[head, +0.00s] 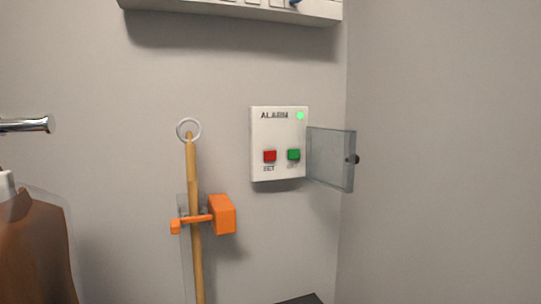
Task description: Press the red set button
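A white alarm box (280,130) is fixed on the back wall near the corner, with "ALARM" written at its top. The red set button (270,156) is on its lower left, with "SET" below it. A green button (293,155) sits to the right of it. A green light (300,116) is lit at the upper right of the box. The clear cover (331,158) with a dark knob stands swung open to the right, so the red button is uncovered. Neither of my grippers is in the head view.
A wooden pole (193,170) with a ring on top hangs in an orange holder (222,214) left of the box. A metal rail end (25,125) and a covered brown garment (35,245) are at far left. A white shelf or panel (235,10) is above.

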